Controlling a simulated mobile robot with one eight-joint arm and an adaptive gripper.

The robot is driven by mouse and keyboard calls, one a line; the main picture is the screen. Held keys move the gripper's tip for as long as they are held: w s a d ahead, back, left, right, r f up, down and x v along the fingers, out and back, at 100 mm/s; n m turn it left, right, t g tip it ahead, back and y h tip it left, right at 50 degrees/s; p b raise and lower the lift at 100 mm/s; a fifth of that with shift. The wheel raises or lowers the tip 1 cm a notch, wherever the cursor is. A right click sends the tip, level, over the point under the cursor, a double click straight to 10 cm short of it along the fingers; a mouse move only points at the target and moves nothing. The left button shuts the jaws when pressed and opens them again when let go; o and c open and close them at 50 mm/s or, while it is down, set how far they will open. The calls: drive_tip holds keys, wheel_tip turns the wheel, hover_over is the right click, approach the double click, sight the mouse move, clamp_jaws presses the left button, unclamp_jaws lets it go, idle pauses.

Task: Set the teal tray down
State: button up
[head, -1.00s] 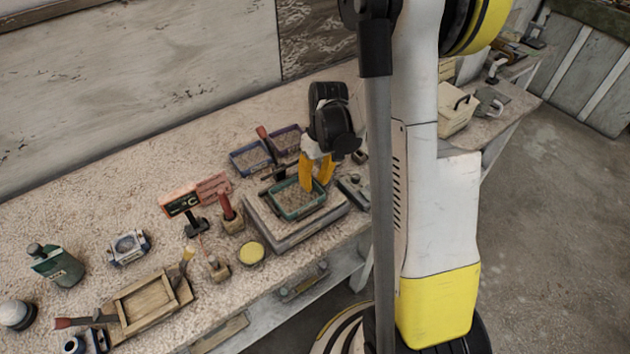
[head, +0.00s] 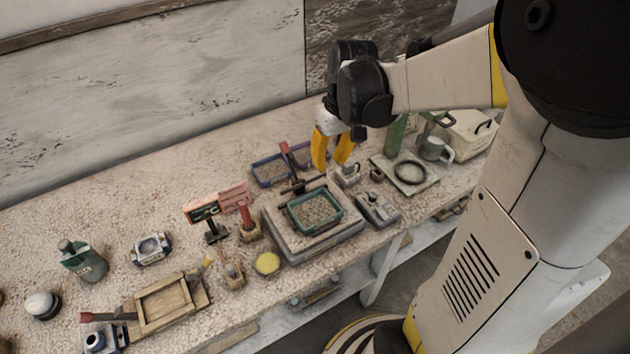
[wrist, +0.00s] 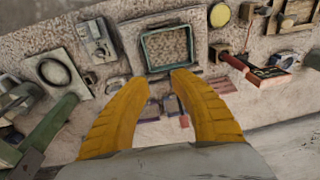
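The teal tray (head: 335,220), a shallow rectangle filled with grainy grey-brown material, rests level on a pale square slab (head: 286,243) on the bench. It also shows in the wrist view (wrist: 145,53), beyond the fingertips. My gripper (head: 333,166) has yellow fingers and is raised above and behind the tray, apart from it. In the wrist view the fingers (wrist: 162,80) are spread with nothing between them.
Blue and purple trays (head: 268,172) stand behind the slab. A red-handled tool (head: 248,222) and a small sign (head: 203,211) are to its left. A grey device (head: 378,210) and a plate with a ring (head: 408,180) are to its right. A yellow disc (head: 267,263) lies in front.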

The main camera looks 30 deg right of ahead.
drive_tip(key=s+a+r+t, duration=0.6)
drive_tip(key=s+a+r, duration=0.1)
drive_tip(key=s+a, duration=0.3)
drive_tip(key=shift+a+h, duration=0.4)
drive_tip(key=shift+a, duration=0.25)
